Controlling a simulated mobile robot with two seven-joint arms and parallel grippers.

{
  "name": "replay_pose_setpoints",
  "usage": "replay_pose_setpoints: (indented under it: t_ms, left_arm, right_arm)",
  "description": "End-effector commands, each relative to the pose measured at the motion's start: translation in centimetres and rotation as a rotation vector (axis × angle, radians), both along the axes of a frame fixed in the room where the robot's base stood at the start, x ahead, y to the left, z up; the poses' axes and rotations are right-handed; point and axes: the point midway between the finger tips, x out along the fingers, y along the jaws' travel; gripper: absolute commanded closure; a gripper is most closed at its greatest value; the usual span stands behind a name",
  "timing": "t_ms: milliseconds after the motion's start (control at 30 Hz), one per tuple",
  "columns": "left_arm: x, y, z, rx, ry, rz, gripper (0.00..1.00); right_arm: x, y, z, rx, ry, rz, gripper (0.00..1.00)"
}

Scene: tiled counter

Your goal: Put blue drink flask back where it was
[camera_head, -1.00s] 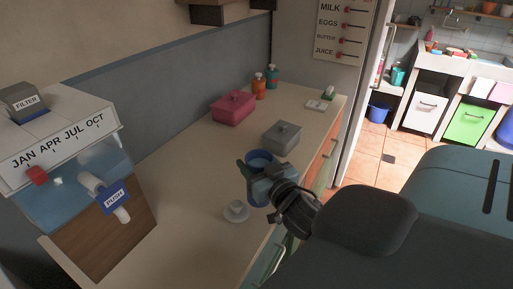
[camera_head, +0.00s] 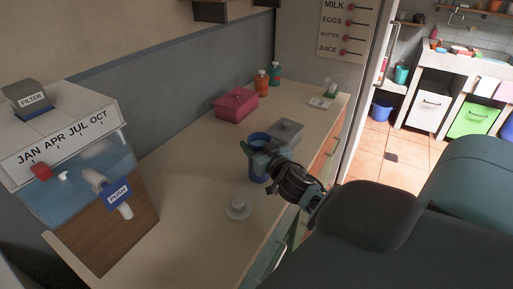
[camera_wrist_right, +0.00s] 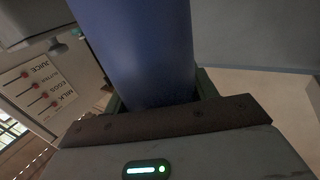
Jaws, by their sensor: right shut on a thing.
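The blue drink flask (camera_head: 259,141) is over the counter (camera_head: 190,203), between the white cup and the grey box. My right gripper (camera_head: 256,160) is shut around it from the right side. In the right wrist view the flask (camera_wrist_right: 140,55) stands between the fingers and fills the upper middle. The flask looks upright. I cannot tell whether its base touches the counter, as the gripper and arm hide part of it. My left gripper is not in view.
A white cup on a saucer (camera_head: 238,211) stands close in front of the flask. A grey lidded box (camera_head: 285,132) is just behind it, and a pink lidded box (camera_head: 237,105) is farther back. A water dispenser (camera_head: 75,170) stands at the left. Orange (camera_head: 262,84) and teal bottles (camera_head: 275,73) stand at the back.

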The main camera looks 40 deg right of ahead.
Motion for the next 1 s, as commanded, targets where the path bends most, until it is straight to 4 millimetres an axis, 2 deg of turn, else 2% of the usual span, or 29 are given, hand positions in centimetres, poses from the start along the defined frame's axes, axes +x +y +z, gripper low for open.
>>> replay_pose_setpoints:
  t_ms: [100, 567, 600, 733, 1000]
  left_arm:
    - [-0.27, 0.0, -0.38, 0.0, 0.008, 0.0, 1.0]
    - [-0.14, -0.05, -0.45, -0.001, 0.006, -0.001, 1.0]
    - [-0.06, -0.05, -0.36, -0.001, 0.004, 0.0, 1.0]
    - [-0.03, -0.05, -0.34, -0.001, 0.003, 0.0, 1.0]
    - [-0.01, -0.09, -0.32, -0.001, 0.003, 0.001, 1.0]
  right_arm:
    - [0.01, -0.06, -1.13, -0.001, -0.003, -0.001, 1.0]
    - [0.01, -0.04, -1.64, -0.001, -0.005, 0.0, 1.0]
    - [-0.01, -0.04, -1.68, 0.0, -0.002, -0.001, 0.38]
    - [-0.01, -0.04, -1.63, -0.002, -0.003, 0.0, 0.21]
    - [-0.01, -0.04, -1.57, -0.002, -0.003, 0.0, 0.21]
